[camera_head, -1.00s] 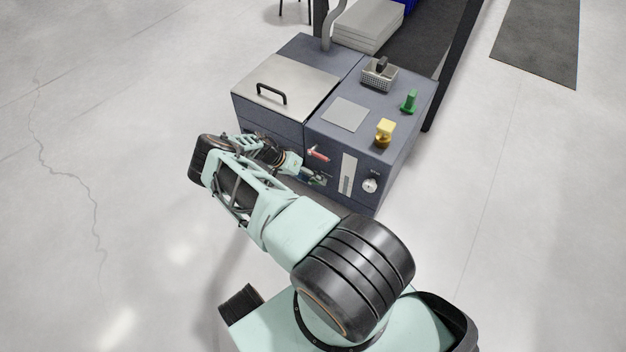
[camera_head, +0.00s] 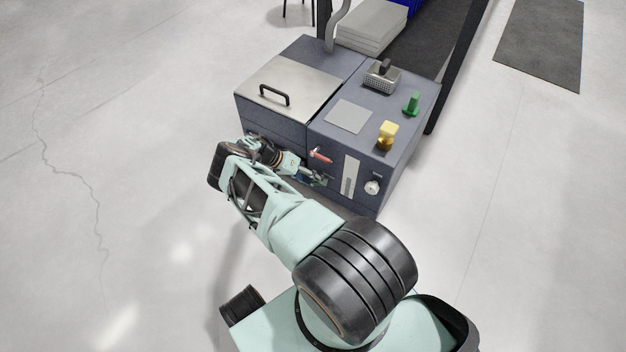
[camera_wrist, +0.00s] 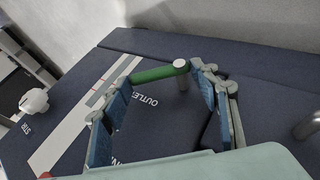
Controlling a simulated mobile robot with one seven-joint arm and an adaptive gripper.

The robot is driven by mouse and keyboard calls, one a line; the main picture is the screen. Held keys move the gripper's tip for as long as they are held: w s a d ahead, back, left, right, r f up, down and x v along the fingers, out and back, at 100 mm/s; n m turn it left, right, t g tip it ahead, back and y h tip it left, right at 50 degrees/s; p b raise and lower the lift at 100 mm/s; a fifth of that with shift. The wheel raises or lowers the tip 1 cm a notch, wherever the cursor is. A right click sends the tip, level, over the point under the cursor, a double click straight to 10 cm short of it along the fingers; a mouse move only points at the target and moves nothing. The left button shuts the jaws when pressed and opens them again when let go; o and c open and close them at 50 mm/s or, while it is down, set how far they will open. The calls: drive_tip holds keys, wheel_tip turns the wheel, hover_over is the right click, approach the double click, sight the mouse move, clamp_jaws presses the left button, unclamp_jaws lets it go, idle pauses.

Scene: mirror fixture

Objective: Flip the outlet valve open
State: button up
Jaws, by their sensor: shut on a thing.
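The outlet valve shows a green handle (camera_wrist: 158,73) in the wrist view, lying roughly sideways, with a grey metal pivot at its right end. The printed word OUTLET (camera_wrist: 147,103) is on the dark blue panel beside it. My gripper (camera_wrist: 160,88) has its two blue-padded fingers at either end of the handle, shut on it across its length. In the head view my gripper (camera_head: 316,180) is low against the front of the dark blue machine (camera_head: 345,190); the handle there is mostly hidden and too small to make out.
A red-handled lever (camera_head: 321,156) sits just above my gripper on the front face. A pale gauge strip (camera_head: 351,177) and a round white knob (camera_head: 372,187) are to its right. Yellow (camera_head: 387,135) and green (camera_head: 411,103) fixtures stand on top. Open floor lies left.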

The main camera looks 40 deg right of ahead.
drive_tip(key=o, duration=1.2)
drive_tip(key=shift+c, duration=0.2)
drive_tip(key=v, duration=1.2)
drive_tip(key=shift+w, duration=0.1)
drive_tip(key=shift+c, duration=0.6)
